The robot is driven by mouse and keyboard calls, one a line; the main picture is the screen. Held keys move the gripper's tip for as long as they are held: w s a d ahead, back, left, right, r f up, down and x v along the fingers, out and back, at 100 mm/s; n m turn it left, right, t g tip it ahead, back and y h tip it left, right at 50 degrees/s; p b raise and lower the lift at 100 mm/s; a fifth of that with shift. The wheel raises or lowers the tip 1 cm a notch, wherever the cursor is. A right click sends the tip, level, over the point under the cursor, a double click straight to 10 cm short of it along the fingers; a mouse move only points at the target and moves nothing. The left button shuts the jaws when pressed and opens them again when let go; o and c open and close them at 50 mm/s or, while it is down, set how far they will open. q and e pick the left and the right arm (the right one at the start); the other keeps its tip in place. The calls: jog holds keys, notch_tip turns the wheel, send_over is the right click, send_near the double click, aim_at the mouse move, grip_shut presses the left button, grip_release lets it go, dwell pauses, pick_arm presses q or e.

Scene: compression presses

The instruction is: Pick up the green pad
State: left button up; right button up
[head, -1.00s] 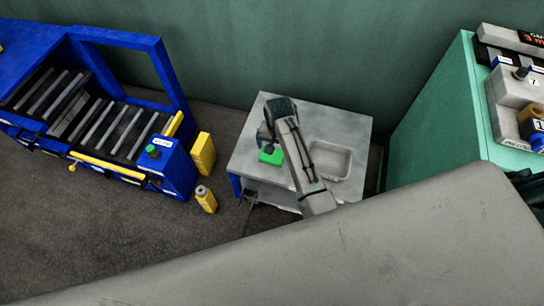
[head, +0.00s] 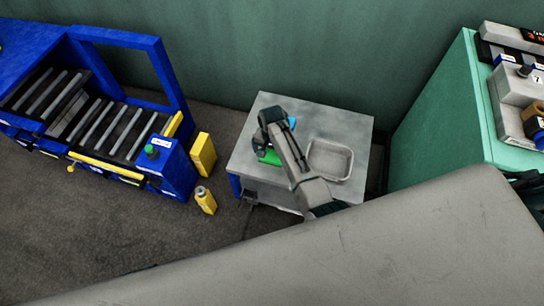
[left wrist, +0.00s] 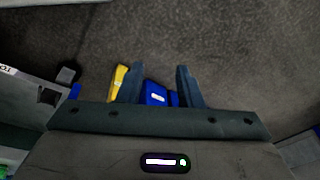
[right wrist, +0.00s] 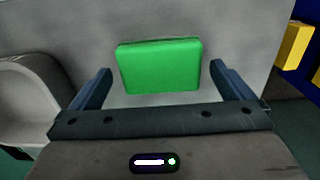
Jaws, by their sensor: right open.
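The green pad (head: 268,158) lies on the grey table (head: 340,118) in the head view, partly hidden by my right arm. In the right wrist view the green pad (right wrist: 160,67) is whole, a flat block between the fingers in the picture. My right gripper (head: 262,143) is above the pad, open and empty. In the right wrist view its fingertips (right wrist: 159,72) stand apart left and right of the pad; contact does not show. My left gripper (left wrist: 160,73) is open and empty over the floor, outside the head view.
A grey open tray (head: 330,160) sits on the table right of my arm. A small blue thing (head: 292,122) shows behind the arm. A blue press (head: 178,168), a yellow block (head: 203,154) and a yellow bottle (head: 205,200) stand left. A green cabinet (head: 440,110) stands right.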

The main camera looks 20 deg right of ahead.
aim_at(272, 154)
jog(key=shift+f, duration=0.4)
pick_arm(q)
jog(key=shift+w+r, duration=0.2)
jog(key=shift+r, duration=0.15)
pick_arm(e)
jog(key=shift+c, duration=0.4)
pick_arm(q)
jog(key=shift+s+f, duration=0.1)
jog(key=shift+s, duration=0.15)
pick_arm(e)
jog(key=c, duration=0.8)
jog(key=shift+r, duration=0.25)
notch_tip(272, 154, up, 10)
jog(key=shift+f+p, duration=0.2)
jog(key=shift+p, duration=0.5)
jog(key=o, duration=0.3)
pick_arm(q)
jog(key=f, duration=0.1)
jog(key=s+f, duration=0.1)
jog(key=f, duration=0.2)
jog(key=shift+s+a, duration=0.1)
jog(key=shift+s, duration=0.2)
pick_arm(e)
jog(key=shift+c, duration=1.3)
